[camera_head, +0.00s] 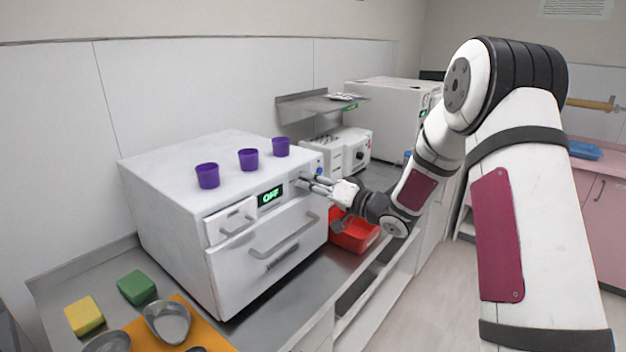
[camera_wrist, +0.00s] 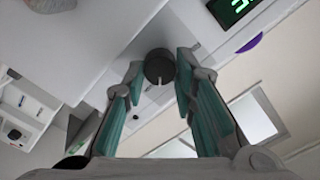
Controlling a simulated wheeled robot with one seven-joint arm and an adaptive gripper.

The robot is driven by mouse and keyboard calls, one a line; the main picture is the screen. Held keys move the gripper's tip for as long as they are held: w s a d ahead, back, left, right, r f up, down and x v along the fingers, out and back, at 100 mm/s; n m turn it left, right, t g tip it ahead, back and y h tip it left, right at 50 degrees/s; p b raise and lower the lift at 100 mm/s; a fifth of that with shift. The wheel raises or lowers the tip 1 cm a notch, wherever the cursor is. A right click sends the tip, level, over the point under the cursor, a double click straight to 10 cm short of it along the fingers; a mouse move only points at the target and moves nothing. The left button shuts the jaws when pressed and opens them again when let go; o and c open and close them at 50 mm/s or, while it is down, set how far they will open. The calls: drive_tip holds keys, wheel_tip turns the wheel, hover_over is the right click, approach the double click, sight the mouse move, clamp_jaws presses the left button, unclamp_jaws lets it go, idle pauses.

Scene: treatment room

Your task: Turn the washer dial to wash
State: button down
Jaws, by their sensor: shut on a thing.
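The washer (camera_head: 160,215) is a white box-shaped machine on the steel counter. Its small display (camera_head: 270,196) reads "OFF" in green; part of the display also shows in the wrist view (camera_wrist: 228,8). The dark round dial (camera_wrist: 158,66) sits on the front panel, between my two fingers in the wrist view. My gripper (camera_head: 312,184) reaches the upper right of the washer's front from the right and is shut on the dial. In the head view the fingers hide the dial, so its pointer setting cannot be read there.
Three purple cups (camera_head: 248,160) stand on the washer's top. A red bin (camera_head: 352,238) sits under my gripper, right of the washer. A yellow sponge (camera_head: 84,316), a green sponge (camera_head: 137,288) and grey bowls (camera_head: 167,322) lie at front left. Another white device (camera_head: 345,150) stands behind.

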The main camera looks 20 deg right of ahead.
drive_tip(key=shift+m+p, duration=0.65)
drive_tip(key=shift+m, duration=0.55)
drive_tip(key=c, duration=1.3)
unclamp_jaws()
